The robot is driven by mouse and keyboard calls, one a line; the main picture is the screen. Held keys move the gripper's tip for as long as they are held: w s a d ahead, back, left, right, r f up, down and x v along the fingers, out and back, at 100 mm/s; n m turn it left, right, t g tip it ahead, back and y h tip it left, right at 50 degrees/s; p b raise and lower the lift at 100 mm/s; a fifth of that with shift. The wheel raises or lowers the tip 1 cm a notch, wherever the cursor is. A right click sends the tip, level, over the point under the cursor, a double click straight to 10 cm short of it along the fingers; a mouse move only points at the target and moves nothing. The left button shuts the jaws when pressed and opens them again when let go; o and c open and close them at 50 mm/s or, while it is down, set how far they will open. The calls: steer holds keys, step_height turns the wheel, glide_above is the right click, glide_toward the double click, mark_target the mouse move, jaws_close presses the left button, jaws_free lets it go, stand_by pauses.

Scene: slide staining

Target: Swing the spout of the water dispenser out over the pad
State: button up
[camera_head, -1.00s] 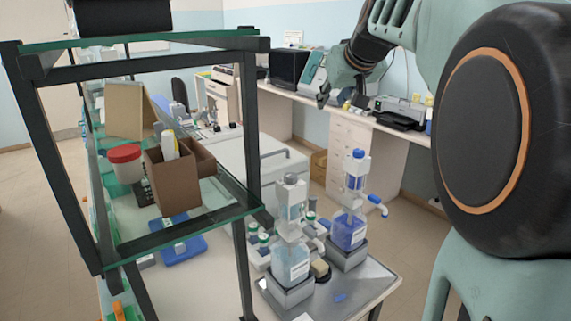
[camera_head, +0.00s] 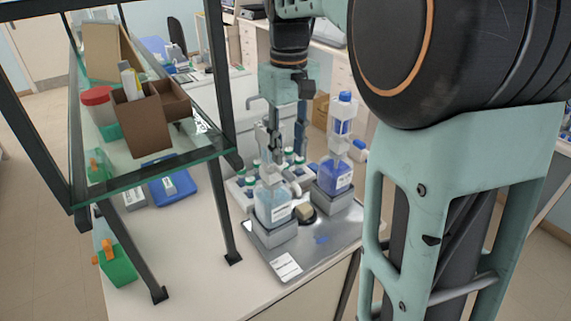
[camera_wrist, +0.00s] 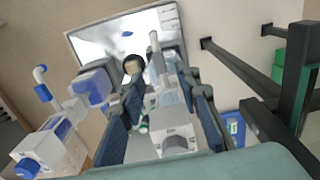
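The water dispenser (camera_head: 273,203), a bottle of pale liquid with a white head, stands on a grey block on the metal tray. My gripper (camera_head: 275,142) is over its head, hiding much of the upper part. In the wrist view my gripper (camera_wrist: 165,100) is open, its fingers on either side of the dispenser head (camera_wrist: 172,132); I cannot tell whether they touch it. The spout (camera_head: 296,188) is pale and partly hidden. A tan pad (camera_head: 304,211) in a dark round holder lies on the tray just right of the bottle; it also shows in the wrist view (camera_wrist: 133,62).
A dispenser with blue liquid (camera_head: 336,175) stands close on the right, its blue-tipped spout pointing right. Small bottles crowd behind. A glass shelf on a dark frame (camera_head: 222,100) rises at the left. The tray front (camera_head: 330,240) is mostly clear.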

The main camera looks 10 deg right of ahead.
mark_target(288, 173)
step_height(288, 173, down, 6)
steer(key=shift+r, duration=0.1)
steer(key=shift+c, duration=0.5)
jaws_close()
